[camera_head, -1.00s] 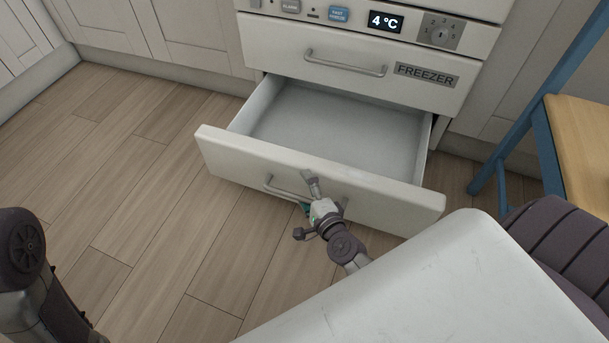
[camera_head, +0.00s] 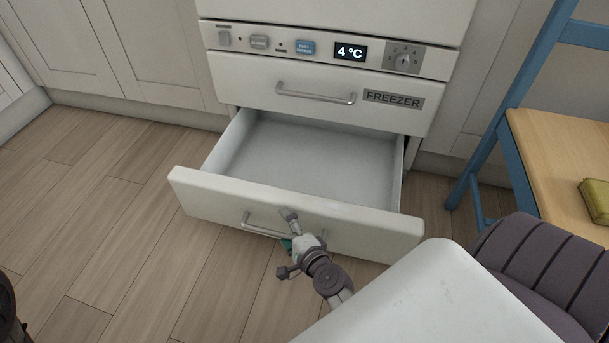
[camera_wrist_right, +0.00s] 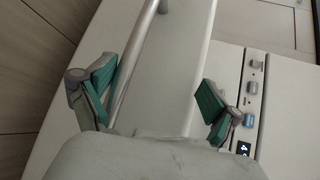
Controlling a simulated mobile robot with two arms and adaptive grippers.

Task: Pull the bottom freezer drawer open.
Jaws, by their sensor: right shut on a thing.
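The bottom freezer drawer (camera_head: 310,225) is white and stands well out from the freezer in the head view. Its pale interior (camera_head: 305,165) looks empty. Its metal bar handle (camera_head: 262,230) is on the front face, partly hidden by my right gripper. In the right wrist view the handle (camera_wrist_right: 137,62) runs between the green-padded fingers of the gripper (camera_wrist_right: 158,98), closer to the left finger. My left gripper is not in view.
Above is a closed drawer (camera_head: 318,95) labelled FREEZER, under a control panel (camera_head: 350,52). A blue-framed chair (camera_head: 490,150) with a wooden seat stands at the right, a yellow-green item (camera_head: 596,200) on it. The wooden floor (camera_head: 90,220) at the left is clear.

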